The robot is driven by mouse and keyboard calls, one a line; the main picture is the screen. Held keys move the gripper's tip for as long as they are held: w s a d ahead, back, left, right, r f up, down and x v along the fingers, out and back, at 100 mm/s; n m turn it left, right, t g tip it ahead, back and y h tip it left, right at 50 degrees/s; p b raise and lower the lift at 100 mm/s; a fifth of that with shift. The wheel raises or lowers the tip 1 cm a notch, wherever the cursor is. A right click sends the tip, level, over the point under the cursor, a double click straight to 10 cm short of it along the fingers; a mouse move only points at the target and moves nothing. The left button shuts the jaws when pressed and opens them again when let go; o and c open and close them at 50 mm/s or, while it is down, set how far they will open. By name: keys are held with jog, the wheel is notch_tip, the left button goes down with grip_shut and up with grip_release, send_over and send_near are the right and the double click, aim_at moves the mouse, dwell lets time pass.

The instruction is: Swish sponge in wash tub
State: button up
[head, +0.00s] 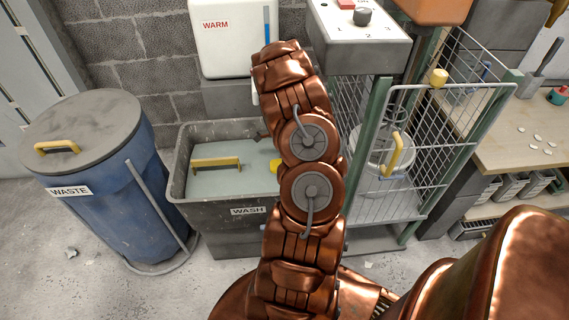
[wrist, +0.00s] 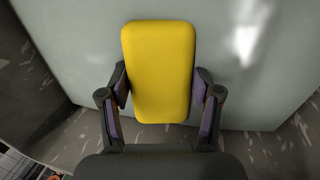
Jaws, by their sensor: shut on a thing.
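The yellow sponge (wrist: 158,70) is between the two fingers of my gripper (wrist: 160,92) in the wrist view, and the gripper is shut on its sides. The pale grey-green surface inside the wash tub lies behind the sponge there. In the head view the grey tub (head: 228,225), labelled WASH, stands on the floor. My arm crosses in front of its right part and hides most of my gripper. A small yellow piece of the sponge (head: 274,166) shows beside my arm, over the tub. I cannot tell whether the sponge touches the tub's contents.
A yellow handle (head: 216,163) shows at the tub's left. A blue WASTE drum (head: 110,190) with a grey lid stands left of the tub. A white WARM box (head: 232,45) hangs above it. A wire cage (head: 400,140) stands close on the right, with a workbench (head: 520,130) beyond.

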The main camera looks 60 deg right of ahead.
jog(key=shift+s+a+b, duration=0.55)
jog(key=shift+s+a, duration=0.7)
jog(key=shift+a, duration=0.3)
jog(key=s+a+p+v, duration=0.1)
jog(key=p+v, duration=0.1)
jog(key=v, duration=0.7)
jog(key=s+a+p+v, duration=0.1)
jog(key=a+p+v, duration=0.1)
jog(key=v, duration=0.7)
jog(key=shift+r+p, duration=0.35)
jog(key=shift+p, duration=0.5)
jog(key=shift+w, duration=0.1)
